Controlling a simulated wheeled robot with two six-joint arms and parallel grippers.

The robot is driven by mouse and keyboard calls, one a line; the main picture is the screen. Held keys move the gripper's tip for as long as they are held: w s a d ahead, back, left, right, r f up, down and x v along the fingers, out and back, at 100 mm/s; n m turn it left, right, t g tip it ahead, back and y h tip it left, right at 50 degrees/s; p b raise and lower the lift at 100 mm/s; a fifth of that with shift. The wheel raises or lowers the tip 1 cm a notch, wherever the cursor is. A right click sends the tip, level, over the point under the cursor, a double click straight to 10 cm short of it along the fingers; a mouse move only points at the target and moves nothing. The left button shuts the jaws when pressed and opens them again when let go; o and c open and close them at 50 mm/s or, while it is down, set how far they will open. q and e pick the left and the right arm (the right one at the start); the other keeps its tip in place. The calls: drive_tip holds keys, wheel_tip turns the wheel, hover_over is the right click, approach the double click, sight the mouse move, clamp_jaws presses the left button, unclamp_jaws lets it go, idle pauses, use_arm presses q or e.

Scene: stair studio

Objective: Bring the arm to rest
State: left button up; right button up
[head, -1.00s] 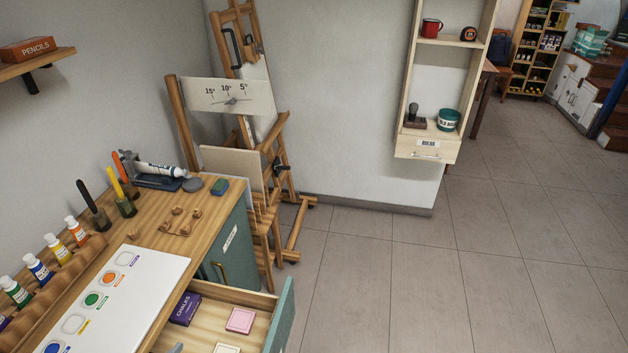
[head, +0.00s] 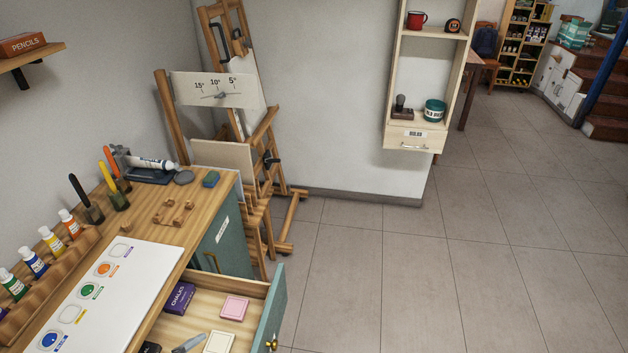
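Neither of my arms nor grippers shows in the head view. The wooden workbench (head: 158,212) stands at the left, with an open drawer (head: 250,289) at its front right. In the drawer lie a purple chalks box (head: 179,297), a pink block (head: 234,308), a cream block (head: 219,343) and a grey-handled tool (head: 188,343). On the bench are a white palette sheet (head: 140,271) with colour spots, a row of paint bottles (head: 34,262) and a small wooden holder (head: 173,212).
A wooden easel (head: 262,150) stands behind the bench. A wall shelf (head: 412,137) with a red mug (head: 416,20) and a green tub (head: 434,110) hangs at centre right. The open drawer juts over the floor. The tiled floor (head: 400,270) at the right is clear.

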use_arm(q)
drive_tip(key=s+a+r+m+g+y, duration=0.25)
drive_tip(key=s+m, duration=0.25)
drive_tip(key=m, duration=0.6)
drive_tip(key=s+a+r+m+g+y, duration=0.2)
drive_tip(key=s+a+m+g+y, duration=0.15)
drive_tip(key=s+m, duration=0.45)
wheel_tip(320, 180, down, 34)
drive_tip(key=w+f+m+g+h+b, duration=0.1)
drive_tip(key=w+m+g+h+b, duration=0.15)
drive_tip(key=b, duration=0.85)
drive_tip(key=s+f+b, duration=0.5)
drive_tip(key=s+f, duration=0.2)
drive_tip(key=f, duration=0.6)
drive_tip(key=s+f+b, duration=0.6)
drive_tip(key=s+f, duration=0.2)
drive_tip(key=f, duration=0.6)
drive_tip(key=shift+d+f+g, duration=0.15)
drive_tip(key=shift+d+g, duration=0.15)
drive_tip(key=shift+g, duration=0.05)
use_arm(e)
wheel_tip(320, 180, down, 22)
use_arm(q)
drive_tip(key=shift+n+y, duration=0.25)
use_arm(e)
drive_tip(key=shift+s+d, duration=0.1)
drive_tip(key=shift+d, duration=0.1)
